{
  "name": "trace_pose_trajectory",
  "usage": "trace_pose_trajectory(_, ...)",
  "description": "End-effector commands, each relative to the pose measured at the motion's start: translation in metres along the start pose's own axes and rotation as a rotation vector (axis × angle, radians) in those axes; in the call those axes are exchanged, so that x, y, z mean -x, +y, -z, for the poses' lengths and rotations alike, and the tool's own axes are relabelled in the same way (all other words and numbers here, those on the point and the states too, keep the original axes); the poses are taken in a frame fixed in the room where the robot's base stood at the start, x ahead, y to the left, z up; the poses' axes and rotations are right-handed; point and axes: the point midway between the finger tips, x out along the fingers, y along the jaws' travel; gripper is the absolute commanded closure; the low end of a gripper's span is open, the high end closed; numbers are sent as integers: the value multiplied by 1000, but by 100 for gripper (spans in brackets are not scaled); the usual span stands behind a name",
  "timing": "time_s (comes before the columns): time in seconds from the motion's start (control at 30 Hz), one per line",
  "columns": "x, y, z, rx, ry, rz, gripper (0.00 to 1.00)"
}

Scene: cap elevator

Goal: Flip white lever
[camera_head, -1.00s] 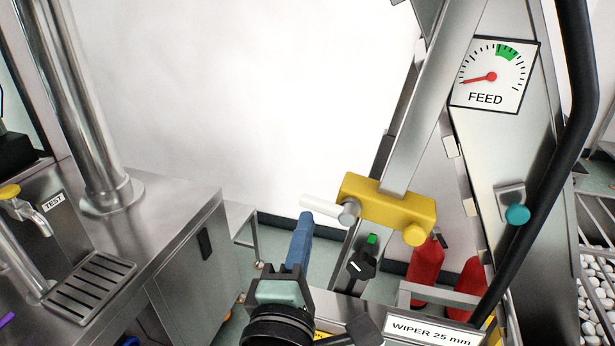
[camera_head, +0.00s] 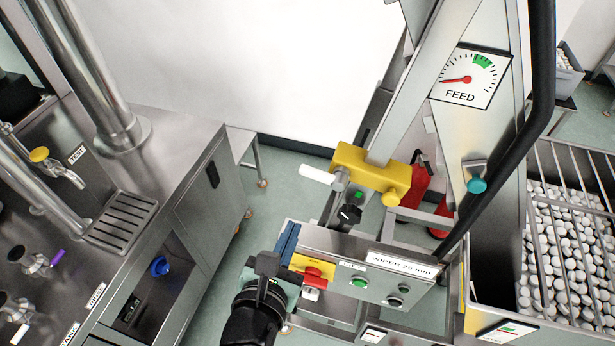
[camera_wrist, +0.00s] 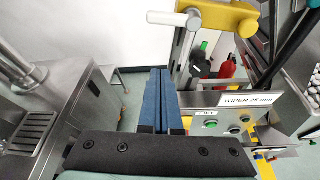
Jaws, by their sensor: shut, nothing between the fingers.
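The white lever (camera_head: 318,174) sticks out to the left from a yellow block (camera_head: 372,172) on the sloping metal rail. It lies roughly level, tilted slightly. It also shows in the wrist view (camera_wrist: 172,19), at the top, joined to a grey pivot. My gripper (camera_head: 291,230) has blue fingers that are closed together with nothing between them. It is below the lever in the picture, apart from it, beside the left end of the control panel. The fingers also fill the middle of the wrist view (camera_wrist: 160,72), below the lever.
A black selector knob (camera_head: 348,214) sits below the yellow block. A steel cabinet (camera_head: 160,160) is at left, and a bin of white caps (camera_head: 565,240) at right.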

Motion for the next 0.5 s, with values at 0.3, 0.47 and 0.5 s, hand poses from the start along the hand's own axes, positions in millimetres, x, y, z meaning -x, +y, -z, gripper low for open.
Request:
trace_pose_trajectory(0.3, -2, 0, 0, -2, -2, 0, 100)
trace_pose_trajectory(0.47, -17, 0, -2, -2, -3, 1, 100)
trace_pose_trajectory(0.5, -24, 0, -3, -2, -3, 2, 100)
